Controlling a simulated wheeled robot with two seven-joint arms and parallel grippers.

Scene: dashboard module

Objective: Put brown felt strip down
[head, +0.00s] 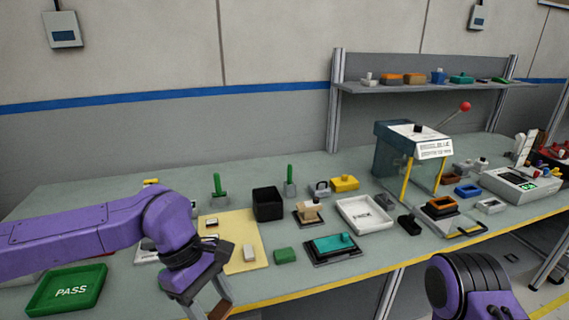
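My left gripper (207,304) hangs at the bottom edge of the head view, in front of the bench's front edge. A brown piece, which looks like the brown felt strip (221,311), is between its fingers at the tips. The lower part of the strip and the fingertips are cut off by the frame. Of my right arm, only a purple link shows at the bottom right. Its gripper is out of view.
A cream mat (252,262) with small blocks lies behind my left gripper. A green PASS tray (68,289) is at the left, a white tray (376,231) in the middle. A clear-sided press (397,160) stands right. Bare bench (320,277) shows along the front.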

